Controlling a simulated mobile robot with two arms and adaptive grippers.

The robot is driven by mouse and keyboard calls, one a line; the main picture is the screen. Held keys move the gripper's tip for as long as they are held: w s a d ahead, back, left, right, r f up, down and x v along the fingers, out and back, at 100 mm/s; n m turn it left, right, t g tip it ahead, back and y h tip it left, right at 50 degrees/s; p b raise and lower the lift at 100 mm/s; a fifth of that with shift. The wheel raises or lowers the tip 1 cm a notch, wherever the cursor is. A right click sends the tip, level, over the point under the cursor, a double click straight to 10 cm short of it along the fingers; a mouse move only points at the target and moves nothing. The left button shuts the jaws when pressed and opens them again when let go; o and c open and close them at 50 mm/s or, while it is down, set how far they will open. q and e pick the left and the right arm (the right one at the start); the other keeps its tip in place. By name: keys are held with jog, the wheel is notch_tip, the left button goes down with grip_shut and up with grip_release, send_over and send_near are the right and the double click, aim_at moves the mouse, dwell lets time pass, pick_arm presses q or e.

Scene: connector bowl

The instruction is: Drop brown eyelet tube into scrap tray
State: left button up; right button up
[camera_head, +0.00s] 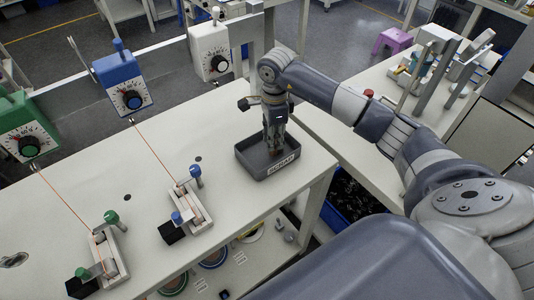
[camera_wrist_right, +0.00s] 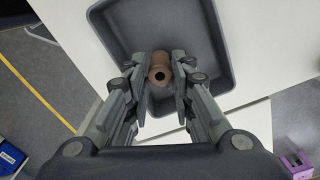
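The scrap tray (camera_head: 252,169) is a dark grey, shallow square tray with a white label on its front wall. It stands on the white bench near the right edge. My right gripper (camera_head: 275,150) points down over the tray, its fingertips low and close to the tray floor. The tray (camera_wrist_right: 213,45) lies beneath. My left gripper is not in view.
Two small fixtures with posts, a blue one (camera_head: 186,207) and a green one (camera_head: 104,253), stand left of the tray, with orange wires running to dial boxes (camera_head: 125,84). A side bench (camera_head: 372,154) is at right. Bare bench lies left of the tray.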

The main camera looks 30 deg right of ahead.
jog(key=shift+o, duration=1)
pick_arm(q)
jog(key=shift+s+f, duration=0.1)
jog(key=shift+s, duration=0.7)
pick_arm(e)
notch_tip(320, 180, up, 12)
